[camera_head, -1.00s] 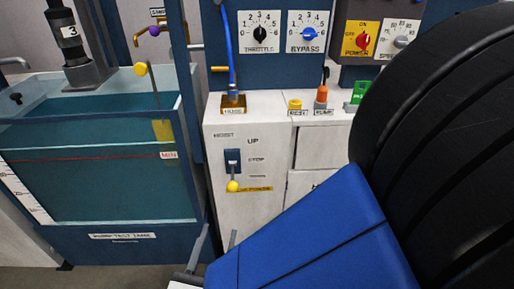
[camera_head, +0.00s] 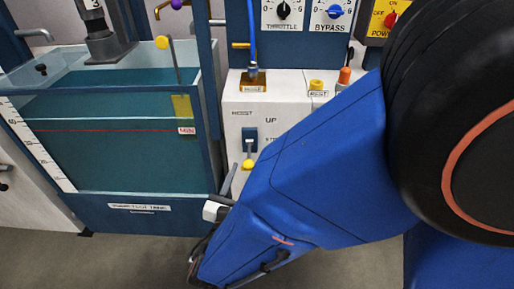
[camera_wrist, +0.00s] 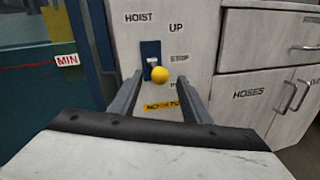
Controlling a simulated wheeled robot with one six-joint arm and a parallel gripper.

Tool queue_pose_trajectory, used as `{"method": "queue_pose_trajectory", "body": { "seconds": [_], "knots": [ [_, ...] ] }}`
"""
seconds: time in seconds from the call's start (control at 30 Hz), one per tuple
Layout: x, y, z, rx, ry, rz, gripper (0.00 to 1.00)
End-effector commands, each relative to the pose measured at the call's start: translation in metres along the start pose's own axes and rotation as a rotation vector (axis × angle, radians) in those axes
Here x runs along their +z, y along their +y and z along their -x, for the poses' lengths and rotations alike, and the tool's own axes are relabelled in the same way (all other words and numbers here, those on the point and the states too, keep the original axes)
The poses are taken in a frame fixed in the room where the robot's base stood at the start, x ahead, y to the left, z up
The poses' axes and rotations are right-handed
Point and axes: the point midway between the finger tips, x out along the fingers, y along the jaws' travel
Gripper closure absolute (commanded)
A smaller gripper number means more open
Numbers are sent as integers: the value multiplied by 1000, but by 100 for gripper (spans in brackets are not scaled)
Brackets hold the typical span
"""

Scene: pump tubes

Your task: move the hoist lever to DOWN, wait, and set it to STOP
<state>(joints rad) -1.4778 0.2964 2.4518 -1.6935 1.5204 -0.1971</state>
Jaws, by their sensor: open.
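The hoist lever is a short stick with a yellow ball (camera_head: 249,165) on a dark blue slot plate (camera_head: 249,133) in a white cabinet front. In the wrist view the yellow ball (camera_wrist: 160,74) sits lower than the STOP label (camera_wrist: 179,57) and far below UP (camera_wrist: 176,28). The label below STOP is mostly hidden by a finger. My gripper (camera_wrist: 160,77) is open, with one finger at each side of the ball in the picture; I cannot tell whether the ball is between the tips or just beyond. No finger visibly touches it. The head view shows one finger left of the ball.
A water tank (camera_head: 135,207) with a MIN mark stands left of the cabinet, its blue frame close to my left finger. Drawers and doors (camera_wrist: 272,105) lie to the right. A yellow strip label (camera_wrist: 161,107) is below the lever. My arm hides the cabinet's lower right.

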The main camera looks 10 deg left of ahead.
Motion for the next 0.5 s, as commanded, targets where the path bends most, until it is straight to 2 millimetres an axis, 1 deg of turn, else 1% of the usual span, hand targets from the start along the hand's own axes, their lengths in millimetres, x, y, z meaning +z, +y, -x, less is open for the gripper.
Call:
{"method": "queue_pose_trajectory", "body": {
  "seconds": [0.03,0.23,0.4,0.5],
  "knots": [
    [0,-1,-8,-3,-1,0,57],
    [0,-1,-31,-3,0,0,57],
    [0,-1,-44,-2,0,1,57],
    [0,0,-48,0,0,0,57]
  ]
}}
